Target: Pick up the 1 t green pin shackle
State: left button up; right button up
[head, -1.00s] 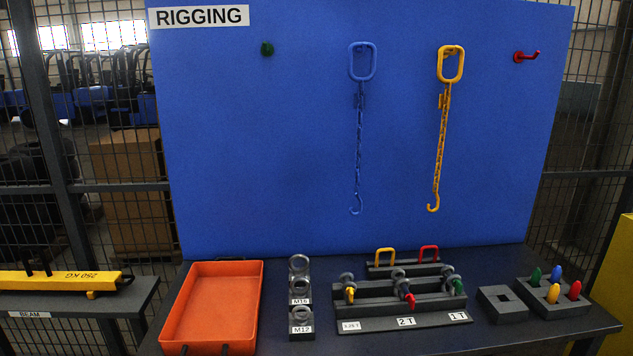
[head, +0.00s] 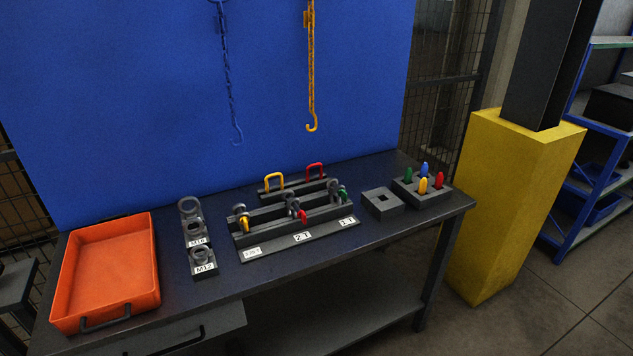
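The green pin shackle (head: 343,195) sits at the right end of the dark shackle rack (head: 270,240), above the label 1 T (head: 347,222). Its body is grey and its pin end is green. A red pin shackle (head: 302,216) sits in the middle above the label 2 T, and a yellow pin shackle (head: 243,224) sits at the left end. Neither of my grippers is in the head view.
An orange tray (head: 108,270) is at the left of the bench. Lifting eyes labelled M16 and M12 (head: 203,262) stand beside the rack. A dark square block (head: 382,204) and a holder with coloured pegs (head: 432,197) are to the right. A yellow pillar (head: 505,210) stands beyond the bench.

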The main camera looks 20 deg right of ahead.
aim_at(335, 195)
jog(key=i+l, duration=0.2)
jog(key=l, duration=0.2)
jog(key=i+l, duration=0.45)
jog(key=l, duration=0.3)
jog(key=i+l+u, duration=0.1)
jog(key=i+l, duration=0.15)
jog(key=l, duration=0.1)
